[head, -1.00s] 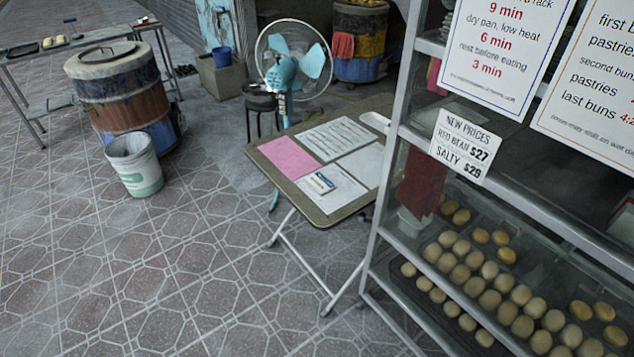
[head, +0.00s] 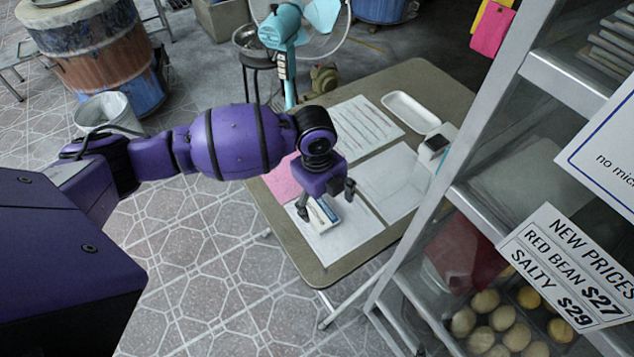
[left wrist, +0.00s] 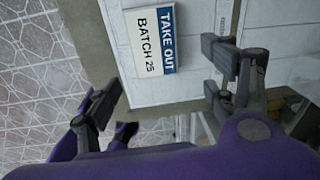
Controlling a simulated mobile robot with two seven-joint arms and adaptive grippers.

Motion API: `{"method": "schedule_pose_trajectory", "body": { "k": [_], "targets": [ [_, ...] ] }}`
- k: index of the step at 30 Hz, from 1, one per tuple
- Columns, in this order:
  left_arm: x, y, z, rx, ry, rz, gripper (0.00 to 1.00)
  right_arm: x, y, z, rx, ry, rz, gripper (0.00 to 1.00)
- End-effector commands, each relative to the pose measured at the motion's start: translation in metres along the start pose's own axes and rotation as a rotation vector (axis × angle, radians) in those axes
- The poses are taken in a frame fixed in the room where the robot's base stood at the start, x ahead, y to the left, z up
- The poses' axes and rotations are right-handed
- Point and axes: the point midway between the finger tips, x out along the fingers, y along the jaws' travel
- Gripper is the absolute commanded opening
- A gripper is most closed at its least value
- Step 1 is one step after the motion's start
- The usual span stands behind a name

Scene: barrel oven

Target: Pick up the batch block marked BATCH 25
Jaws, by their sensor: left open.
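The batch block (head: 323,214) lies on a white sheet near the front edge of the folding table. In the left wrist view the block (left wrist: 150,40) shows a white strip reading BATCH 25 and a blue strip reading TAKE OUT. My left gripper (head: 326,200) is open and empty, over the block in the head view. In the left wrist view its fingers (left wrist: 165,88) stand wide apart, with the block ahead of and between them. The gap between fingers and block is hard to judge. My right gripper is not in view.
The table (head: 420,82) holds papers, a pink sheet (head: 283,182), a white tray (head: 410,111) and a small device (head: 434,146). A metal shelf rack (head: 478,145) with buns stands close at the right. A blue fan (head: 283,28) stands behind the table.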

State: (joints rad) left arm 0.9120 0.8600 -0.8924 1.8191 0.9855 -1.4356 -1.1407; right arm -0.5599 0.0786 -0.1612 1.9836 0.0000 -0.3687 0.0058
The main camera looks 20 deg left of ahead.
Motion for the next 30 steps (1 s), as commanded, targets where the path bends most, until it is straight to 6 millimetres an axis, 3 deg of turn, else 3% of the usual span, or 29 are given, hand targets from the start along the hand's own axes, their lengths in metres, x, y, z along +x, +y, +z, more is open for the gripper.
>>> {"method": "schedule_pose_trajectory", "body": {
  "k": [3, 7, 21, 30],
  "targets": [
    [-0.013, 0.005, 0.016, 0.079, -0.032, 0.066, 0.77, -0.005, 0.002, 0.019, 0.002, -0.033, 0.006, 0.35],
    [-0.007, 0.008, 0.020, 0.101, -0.037, 0.088, 0.77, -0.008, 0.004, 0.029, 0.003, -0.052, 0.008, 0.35],
    [0.053, 0.006, 0.018, 0.098, -0.036, 0.082, 0.77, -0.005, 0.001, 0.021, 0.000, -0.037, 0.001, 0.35],
    [0.059, 0.006, 0.019, 0.099, -0.037, 0.081, 0.77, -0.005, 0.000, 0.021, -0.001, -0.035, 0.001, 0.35]
  ]
}}
